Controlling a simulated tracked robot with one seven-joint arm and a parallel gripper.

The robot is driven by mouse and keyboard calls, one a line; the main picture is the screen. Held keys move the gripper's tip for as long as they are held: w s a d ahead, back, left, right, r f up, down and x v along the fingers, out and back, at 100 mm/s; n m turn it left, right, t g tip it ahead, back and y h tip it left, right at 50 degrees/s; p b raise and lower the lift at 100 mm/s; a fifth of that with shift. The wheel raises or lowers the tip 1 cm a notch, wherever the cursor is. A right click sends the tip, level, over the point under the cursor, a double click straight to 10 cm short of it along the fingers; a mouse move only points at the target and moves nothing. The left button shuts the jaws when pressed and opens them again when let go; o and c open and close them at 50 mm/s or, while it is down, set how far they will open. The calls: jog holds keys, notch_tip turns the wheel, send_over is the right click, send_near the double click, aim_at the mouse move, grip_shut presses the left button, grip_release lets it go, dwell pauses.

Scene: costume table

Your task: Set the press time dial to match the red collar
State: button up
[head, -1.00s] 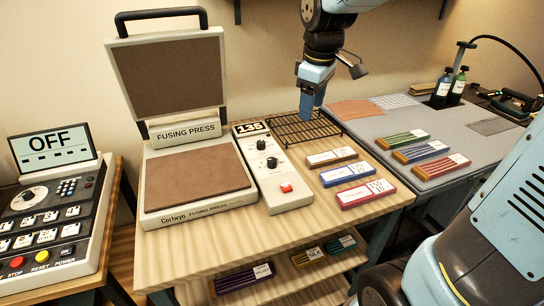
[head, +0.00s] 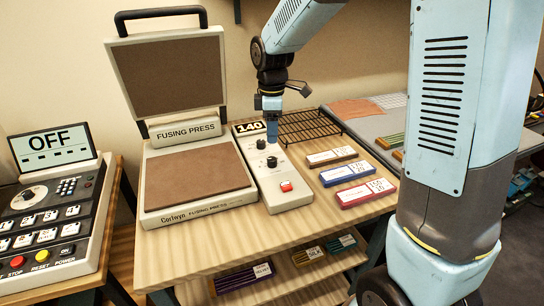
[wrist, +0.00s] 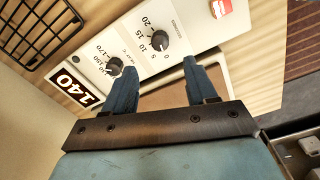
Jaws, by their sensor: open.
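The press time dial (wrist: 158,42) is a black knob with a 0 to 20 scale in the wrist view. It is the nearer of two knobs on the white control panel in the head view (head: 271,162). I cannot tell its exact setting. The other knob, the temperature dial (wrist: 115,67), sits beside the display (wrist: 74,86), which reads 140. The red collar pack (head: 362,193) lies on the table, its label too small to read. My gripper (head: 272,139) is open above the panel, empty. Its fingers (wrist: 159,65) are spread, with the time dial showing beyond their tips.
The fusing press (head: 195,175) stands open left of the panel. A red switch (head: 286,186) is at the panel's front. A wire rack (head: 308,126) lies behind right. Blue (head: 350,174) and brown (head: 332,156) packs lie beside the red one. A console (head: 45,205) showing OFF is far left.

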aim_at(272, 158)
notch_tip(272, 158, down, 10)
jog(key=shift+r, duration=0.1)
dwell(0.4)
jog(key=c, duration=1.1)
jog(key=shift+o, duration=0.2)
